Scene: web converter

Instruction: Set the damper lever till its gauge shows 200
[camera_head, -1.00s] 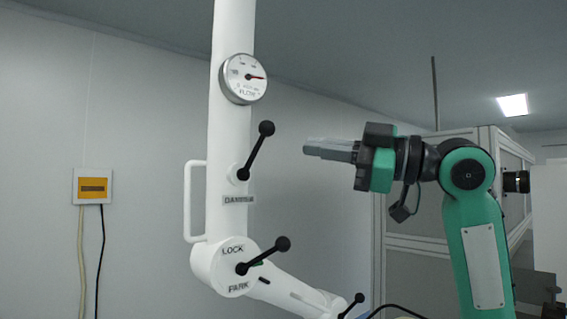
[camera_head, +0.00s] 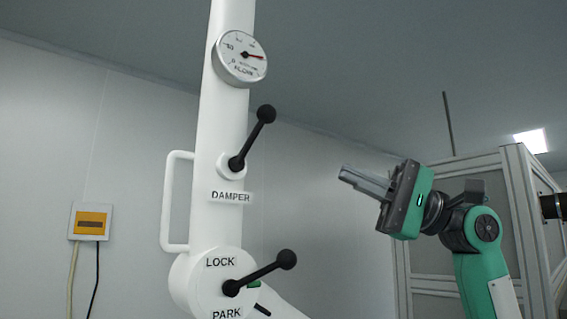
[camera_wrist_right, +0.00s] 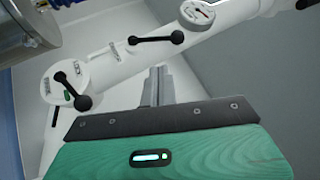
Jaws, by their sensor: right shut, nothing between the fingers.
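The damper lever (camera_head: 252,138) is a black rod with a ball knob, tilted up and to the right from its pivot on the white column, above the DAMPER label (camera_head: 231,197). The round flow gauge (camera_head: 240,58) sits higher on the column; its red needle points right, and its numbers are too small to read surely. My right gripper (camera_head: 345,174) is shut and empty, to the right of the lever and apart from it. The right wrist view shows the gripper fingers (camera_wrist_right: 157,80) below the damper lever (camera_wrist_right: 160,38) and the gauge (camera_wrist_right: 197,11). My left gripper is not in view.
A second black lever (camera_head: 262,273) sits on the LOCK/PARK hub (camera_head: 213,290) below. A white handle (camera_head: 176,203) projects from the column's left side. A framed cabinet (camera_head: 480,180) stands behind my right arm. Open air lies between the gripper and the column.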

